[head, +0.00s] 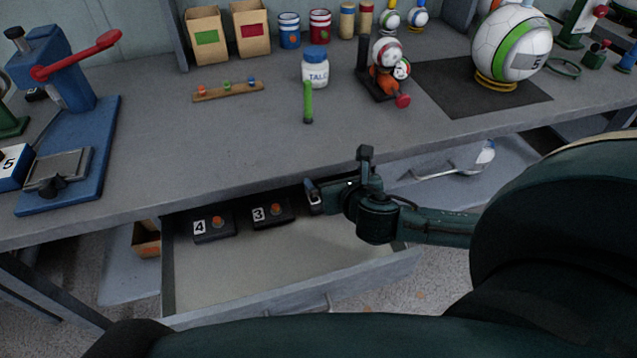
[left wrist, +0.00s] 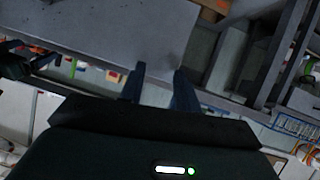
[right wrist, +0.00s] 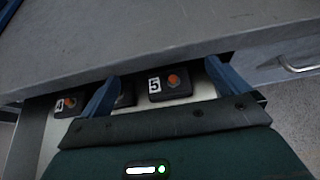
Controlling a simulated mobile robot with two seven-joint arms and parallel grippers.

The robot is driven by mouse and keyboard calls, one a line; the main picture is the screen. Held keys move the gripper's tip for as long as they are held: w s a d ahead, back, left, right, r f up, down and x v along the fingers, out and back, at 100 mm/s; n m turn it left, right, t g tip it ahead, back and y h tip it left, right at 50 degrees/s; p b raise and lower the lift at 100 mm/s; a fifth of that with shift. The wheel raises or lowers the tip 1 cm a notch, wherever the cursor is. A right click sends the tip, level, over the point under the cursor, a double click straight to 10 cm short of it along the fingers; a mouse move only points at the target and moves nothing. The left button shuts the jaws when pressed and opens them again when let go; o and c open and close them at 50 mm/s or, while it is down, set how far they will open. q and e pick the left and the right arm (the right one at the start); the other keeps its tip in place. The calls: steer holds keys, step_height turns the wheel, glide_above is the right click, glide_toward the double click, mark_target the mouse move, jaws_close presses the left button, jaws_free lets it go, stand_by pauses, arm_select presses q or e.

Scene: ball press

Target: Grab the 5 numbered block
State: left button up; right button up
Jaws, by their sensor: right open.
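In the right wrist view, a dark block with a white 5 label and an orange-red knob (right wrist: 170,84) lies in the open drawer between my right gripper's spread fingers (right wrist: 160,80), beyond them and not held. In the head view my right gripper (head: 338,175) is over the drawer's right back part and covers most of that spot. Blocks labelled 4 (head: 213,226) and 3 (head: 272,212) lie to its left. My left gripper (left wrist: 158,75) shows only in its wrist view, its fingers apart with nothing between them.
The table edge (head: 150,213) overhangs the drawer's back, close above the blocks. The drawer's front (head: 300,300) is bare inside. Balls and jars stand on the table.

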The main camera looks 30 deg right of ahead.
steer(key=f+b, duration=0.1)
steer(key=f, duration=0.2)
steer(key=f+b, duration=0.1)
steer(key=f, duration=0.3)
steer(key=shift+s+a+f, duration=0.1)
steer(key=shift+s+f, duration=0.1)
steer(key=shift+f, duration=0.1)
steer(key=shift+w+f, duration=0.55)
steer(key=shift+w+d+f+b, duration=0.25)
steer(key=shift+w+b, duration=0.1)
steer(key=shift+w, duration=0.15)
steer(key=b+x, duration=0.1)
steer(key=x, duration=0.3)
steer(key=shift+w+f, duration=0.2)
steer(key=shift+w, duration=0.15)
steer(key=shift+w+d+f, duration=0.1)
steer(key=shift+w, duration=0.1)
arm_select(q)
steer(key=shift+s+a+f+t, duration=0.2)
steer(key=shift+s+f+t, duration=0.15)
steer(key=shift+f+t, duration=0.1)
arm_select(e)
steer(key=shift+c, duration=0.2)
